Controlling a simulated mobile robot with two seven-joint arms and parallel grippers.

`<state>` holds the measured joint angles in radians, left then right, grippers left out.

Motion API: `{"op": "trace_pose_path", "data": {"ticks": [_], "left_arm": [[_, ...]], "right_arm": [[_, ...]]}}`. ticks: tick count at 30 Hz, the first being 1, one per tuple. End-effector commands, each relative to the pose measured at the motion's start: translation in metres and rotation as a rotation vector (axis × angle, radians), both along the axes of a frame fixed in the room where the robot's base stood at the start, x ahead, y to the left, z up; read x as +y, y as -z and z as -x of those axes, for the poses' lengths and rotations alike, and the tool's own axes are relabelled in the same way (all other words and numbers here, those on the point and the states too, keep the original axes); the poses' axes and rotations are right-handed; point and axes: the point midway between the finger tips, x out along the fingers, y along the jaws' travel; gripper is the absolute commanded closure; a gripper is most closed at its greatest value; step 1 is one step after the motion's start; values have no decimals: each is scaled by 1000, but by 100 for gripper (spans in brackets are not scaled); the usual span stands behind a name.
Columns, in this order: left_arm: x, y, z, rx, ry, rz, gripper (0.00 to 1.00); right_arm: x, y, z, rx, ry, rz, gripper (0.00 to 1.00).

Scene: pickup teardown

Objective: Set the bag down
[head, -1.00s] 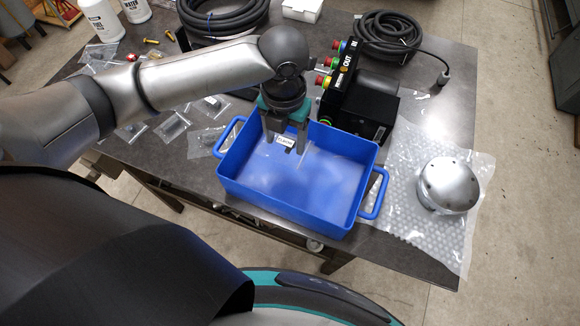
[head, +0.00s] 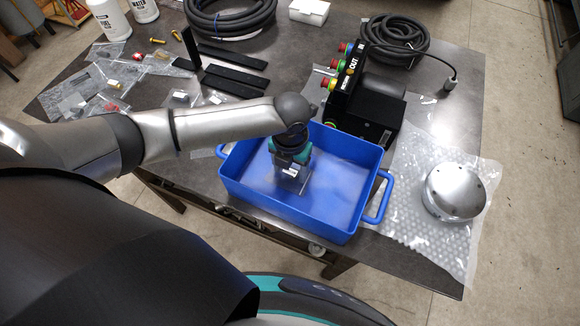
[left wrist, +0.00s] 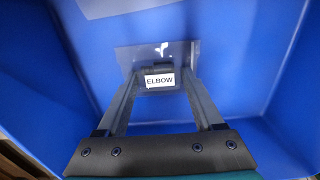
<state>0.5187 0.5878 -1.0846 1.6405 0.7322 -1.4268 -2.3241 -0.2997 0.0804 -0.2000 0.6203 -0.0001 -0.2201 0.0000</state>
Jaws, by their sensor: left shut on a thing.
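A small clear bag (left wrist: 159,58) with a white label reading ELBOW and a dark part inside is between the fingers of my left gripper (left wrist: 160,85) in the left wrist view. In the head view the left gripper (head: 290,185) is shut on the bag, inside the blue tray (head: 338,228). The bag is low in the tray, near its floor; I cannot tell whether it touches. The gripper hides part of the bag in the head view. My right gripper is not in view.
Other clear bags (head: 78,97) lie on the table at the left, near black strips (head: 235,80). A black box with colored buttons (head: 365,110) stands behind the tray. A silver round part (head: 455,188) rests on bubble wrap (head: 415,225) at right.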

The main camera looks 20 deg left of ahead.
Motion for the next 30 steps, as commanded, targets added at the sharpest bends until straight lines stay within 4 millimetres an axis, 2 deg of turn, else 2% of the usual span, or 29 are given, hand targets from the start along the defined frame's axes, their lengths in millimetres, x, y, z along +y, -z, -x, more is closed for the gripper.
{"op": "trace_pose_path", "data": {"ticks": [5, 6, 13, 23, 26, 30], "left_arm": [[0, 3, 0, 0, -1, 0, 84], [0, 3, 0, 0, -1, 0, 28], [0, 2, 0, 0, -1, 0, 2], [0, -2, 0, 0, -1, 1, 1], [0, -13, -1, -2, -1, 1, 1], [0, -40, -2, -5, 0, 1, 1]], "right_arm": [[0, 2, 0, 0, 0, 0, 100], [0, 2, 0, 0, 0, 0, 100], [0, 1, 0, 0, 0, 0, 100], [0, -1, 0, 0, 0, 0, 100], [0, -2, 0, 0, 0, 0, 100], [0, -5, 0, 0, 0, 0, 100]]}}
